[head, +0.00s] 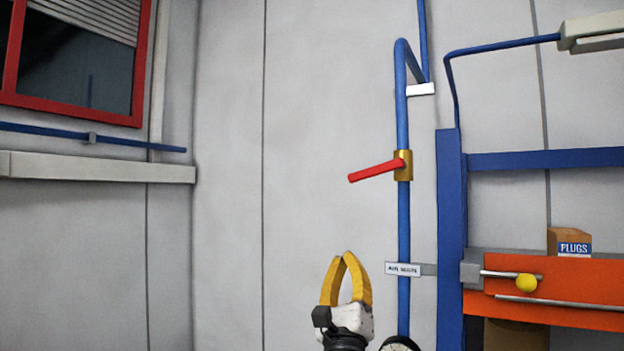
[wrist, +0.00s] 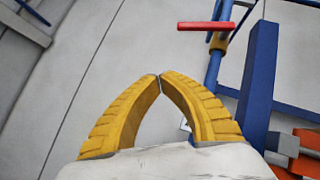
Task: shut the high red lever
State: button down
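The red lever (head: 375,171) is on a brass valve (head: 404,173) on the upright blue pipe (head: 403,225). It sticks out to the left, roughly crosswise to the pipe, its free end tilted slightly down. In the wrist view the lever (wrist: 205,26) shows at the top, right of centre, beyond the fingertips. My gripper (head: 346,256) has yellow fingers. It is below and a little left of the lever in the head view, apart from it. The fingertips meet in the wrist view (wrist: 160,76), with nothing between them.
A small white label plate (head: 403,269) and a dark round gauge (head: 399,344) are on the pipe below the valve. A blue post (head: 450,220) and an orange bench with a yellow knob (head: 526,283) stand to the right. The wall left of the pipe is clear.

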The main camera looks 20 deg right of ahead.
aim_at(377, 171)
jog(key=w+d+r+m+h+p, duration=0.1)
jog(key=w+d+r+m+p, duration=0.1)
jog(key=r, duration=0.4)
jog(key=w+d+r+m+g+h+p, duration=0.1)
jog(key=w+d+r+m+h+p, duration=0.1)
jog(key=r, duration=0.5)
jog(key=shift+w+d+r+h+p, duration=0.3)
jog(key=shift+w+d, duration=0.45)
jog(key=shift+d, duration=0.2)
